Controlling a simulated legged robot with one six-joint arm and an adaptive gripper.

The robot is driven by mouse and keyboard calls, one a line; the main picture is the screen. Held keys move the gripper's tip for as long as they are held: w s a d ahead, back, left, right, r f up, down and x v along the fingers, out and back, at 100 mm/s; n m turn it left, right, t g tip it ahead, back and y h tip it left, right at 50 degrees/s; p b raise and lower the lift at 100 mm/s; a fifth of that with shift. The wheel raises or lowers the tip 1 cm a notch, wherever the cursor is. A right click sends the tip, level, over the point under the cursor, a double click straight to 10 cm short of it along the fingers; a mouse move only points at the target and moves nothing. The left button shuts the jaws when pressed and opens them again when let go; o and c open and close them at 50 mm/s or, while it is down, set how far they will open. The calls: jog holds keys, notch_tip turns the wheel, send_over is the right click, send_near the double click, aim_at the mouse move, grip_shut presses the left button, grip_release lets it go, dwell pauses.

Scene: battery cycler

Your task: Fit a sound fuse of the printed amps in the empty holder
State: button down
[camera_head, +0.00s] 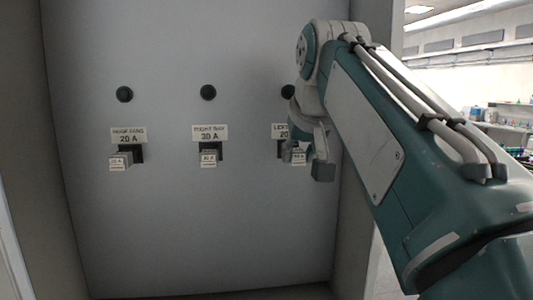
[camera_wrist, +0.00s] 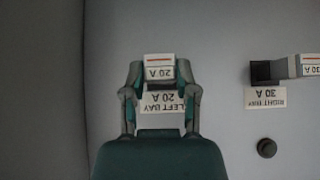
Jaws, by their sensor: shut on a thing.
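My gripper (camera_wrist: 160,78) is shut on a pale fuse (camera_wrist: 159,71) marked 20 A, with an orange-red line near its edge. One finger is on each side of it. The LEFT BAY 20 A label (camera_wrist: 162,103) shows upside down between the fingers in the wrist view. In the head view, the fuse (camera_head: 299,157) is in front of the dark left bay holder (camera_head: 283,150), under the partly hidden label (camera_head: 281,132). I cannot tell how deep it sits in the holder. My gripper (camera_head: 308,158) partly covers this spot.
The RIGHT BAY 30 A holder (camera_head: 208,148) has a 30 A fuse (camera_head: 209,158). The left-hand 20 A holder (camera_head: 135,151) has a pale fuse (camera_head: 120,161). Round dark knobs or lamps (camera_head: 208,92) sit above the labels. The panel (camera_head: 200,230) below is bare; side walls flank it.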

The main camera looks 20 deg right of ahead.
jog(key=shift+w+d, duration=0.15)
jog(key=shift+w, duration=0.45)
dwell(0.4)
jog(key=shift+c, duration=1.5)
grip_release()
jog(key=shift+s, duration=0.1)
jog(key=v, duration=1.2)
jog(key=s+a+f+n, duration=0.1)
jog(key=s+a+f, duration=0.1)
jog(key=f, duration=1.2)
jog(key=s+a+f+n+g+y, duration=0.1)
jog(key=s+a+f, duration=0.2)
jog(key=f, duration=1.1)
jog(key=s+a+f+n+g+y, duration=0.1)
jog(key=a+f, duration=0.3)
jog(key=f, duration=1)
jog(key=shift+s+a, duration=0.3)
jog(key=shift+s, duration=0.55)
